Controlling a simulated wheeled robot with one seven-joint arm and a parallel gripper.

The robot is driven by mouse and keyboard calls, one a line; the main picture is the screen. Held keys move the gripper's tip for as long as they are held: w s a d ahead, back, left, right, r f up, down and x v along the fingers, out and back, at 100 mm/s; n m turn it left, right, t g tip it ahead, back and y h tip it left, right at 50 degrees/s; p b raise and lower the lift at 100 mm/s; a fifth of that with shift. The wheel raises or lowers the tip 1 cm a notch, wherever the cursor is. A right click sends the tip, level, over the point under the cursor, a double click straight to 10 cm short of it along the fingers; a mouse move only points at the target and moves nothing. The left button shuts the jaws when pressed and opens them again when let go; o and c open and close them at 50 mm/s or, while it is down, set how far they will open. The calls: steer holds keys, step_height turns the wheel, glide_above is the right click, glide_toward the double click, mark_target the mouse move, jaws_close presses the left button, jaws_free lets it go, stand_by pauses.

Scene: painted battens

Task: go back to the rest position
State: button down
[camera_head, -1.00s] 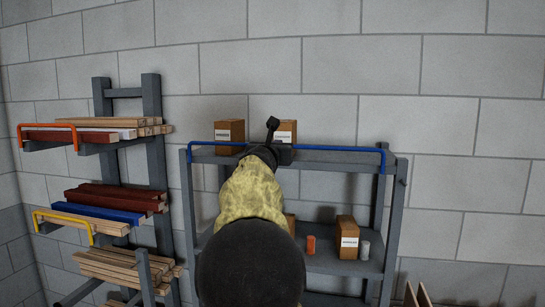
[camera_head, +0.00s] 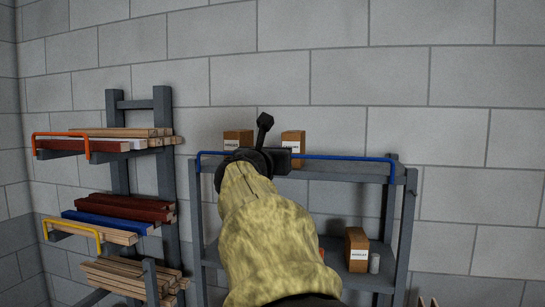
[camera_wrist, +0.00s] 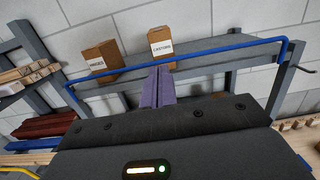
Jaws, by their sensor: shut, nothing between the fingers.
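My gripper (camera_wrist: 161,86) shows in the wrist view as two purple fingers pressed together with nothing between them. They point towards the blue rail and the top board of the grey shelf. In the head view my arm reaches up from the bottom middle in its mottled yellow cover. Its dark wrist end overlaps the top of the grey shelf (camera_head: 400,215). The fingers cannot be made out there. Whether the gripper touches the shelf cannot be told.
The blue rail (camera_head: 345,158) edges the shelf top, with a left carton (camera_head: 238,138) and right carton (camera_head: 293,141) behind it. Below stand another carton (camera_head: 357,249) and a grey cylinder (camera_head: 375,262). A batten rack (camera_head: 164,185) stands left. Open wall lies right.

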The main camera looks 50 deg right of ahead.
steer(key=shift+a, duration=0.45)
steer(key=w+a+f+n+t+y, duration=0.2)
steer(key=w+a+f+n+y, duration=0.4)
steer(key=a+f+n, duration=0.55)
steer(key=w+a+f+n+t+y, duration=0.2)
steer(key=w+a+f+n+y, duration=0.5)
steer(key=f+n, duration=0.7)
steer(key=s+a+f+n+g+y, duration=0.2)
steer(key=s+a+f+n, duration=0.1)
steer(key=a+f+n, duration=0.4)
steer(key=s+a+f+n+g+y, duration=0.1)
steer(key=s+a+f+n+g, duration=0.25)
steer(key=a+f+n, duration=0.35)
steer(key=s+a+f+n+g+y, duration=0.1)
steer(key=s+a+f+n+g, duration=0.2)
steer(key=s+f+n, duration=0.6)
steer(key=s+f+g, duration=0.1)
steer(key=s+f, duration=0.1)
steer(key=s, duration=0.1)
steer(key=shift+s, duration=0.25)
